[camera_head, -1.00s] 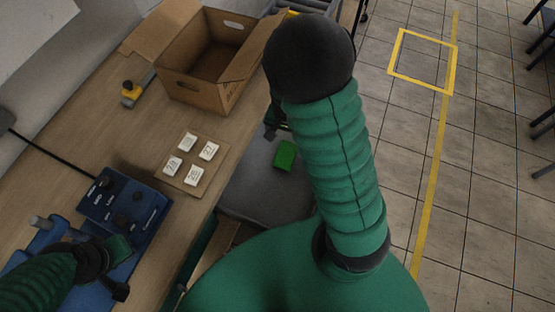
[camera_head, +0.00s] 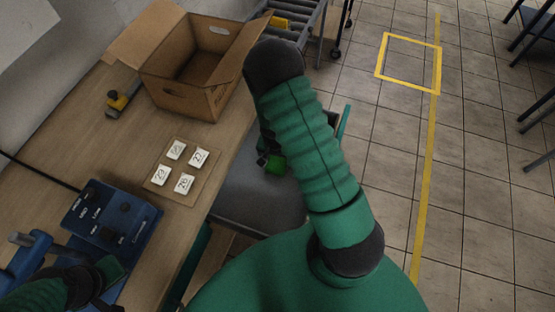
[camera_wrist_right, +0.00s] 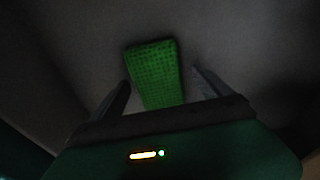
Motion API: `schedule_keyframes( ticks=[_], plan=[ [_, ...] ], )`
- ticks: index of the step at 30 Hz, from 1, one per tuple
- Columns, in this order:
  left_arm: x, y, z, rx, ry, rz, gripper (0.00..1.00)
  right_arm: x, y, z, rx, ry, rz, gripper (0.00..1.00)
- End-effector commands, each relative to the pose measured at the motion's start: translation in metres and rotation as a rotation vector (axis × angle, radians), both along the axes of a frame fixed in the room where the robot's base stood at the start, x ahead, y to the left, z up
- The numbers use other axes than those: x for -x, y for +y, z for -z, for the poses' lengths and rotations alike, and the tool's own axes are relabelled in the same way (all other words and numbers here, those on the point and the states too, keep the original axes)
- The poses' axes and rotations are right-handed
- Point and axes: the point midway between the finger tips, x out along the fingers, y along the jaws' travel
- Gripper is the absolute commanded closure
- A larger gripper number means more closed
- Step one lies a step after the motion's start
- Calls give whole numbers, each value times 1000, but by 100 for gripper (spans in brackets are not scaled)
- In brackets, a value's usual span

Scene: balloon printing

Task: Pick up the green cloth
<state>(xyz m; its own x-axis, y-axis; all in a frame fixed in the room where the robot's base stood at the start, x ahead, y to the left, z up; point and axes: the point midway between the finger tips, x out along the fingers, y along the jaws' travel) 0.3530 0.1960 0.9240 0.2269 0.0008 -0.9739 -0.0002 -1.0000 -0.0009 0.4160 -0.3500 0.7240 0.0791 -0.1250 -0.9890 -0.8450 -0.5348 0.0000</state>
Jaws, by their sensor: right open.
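The green cloth (camera_head: 276,164) is a small, thick, bright green rectangle on the grey seat (camera_head: 245,190) beside the table. My right gripper (camera_head: 265,157) is close at its left side in the head view, partly hidden by my right arm. In the right wrist view the cloth (camera_wrist_right: 154,72) shows between the two spread fingers, its near end close to the palm. The fingers are open, and I see no clear contact with it. My left gripper (camera_head: 108,288) is at the lower left near the blue device; its jaws are not clear.
The wooden table (camera_head: 110,150) holds an open cardboard box (camera_head: 190,90), a board with numbered white tiles (camera_head: 182,172), a yellow-black tool (camera_head: 120,100) and a blue control box (camera_head: 112,218). A roller conveyor (camera_head: 300,25) stands behind.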

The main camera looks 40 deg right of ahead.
Motion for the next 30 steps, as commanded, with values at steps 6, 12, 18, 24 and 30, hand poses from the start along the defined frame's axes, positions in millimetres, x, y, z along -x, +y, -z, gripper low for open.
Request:
schedule_keyframes(
  ticks=[6, 12, 18, 24, 30],
  plan=[
    [0, 0, 0, 0, 0, 0, 100, 0, 0, -1, -1, -1, 0, 24],
    [0, 0, 0, 0, 0, 0, 100, 0, -1, -1, 0, 0, -1, 50],
    [0, 0, 0, 0, 0, 0, 100, 0, -1, -1, 0, 0, -1, 76],
    [0, 0, 0, 0, 0, 0, 100, 0, -1, -1, 0, 0, -1, 76],
    [0, 0, -2, 0, 0, 0, 100, -1, -1, -12, 0, -1, -2, 76]
  ],
)
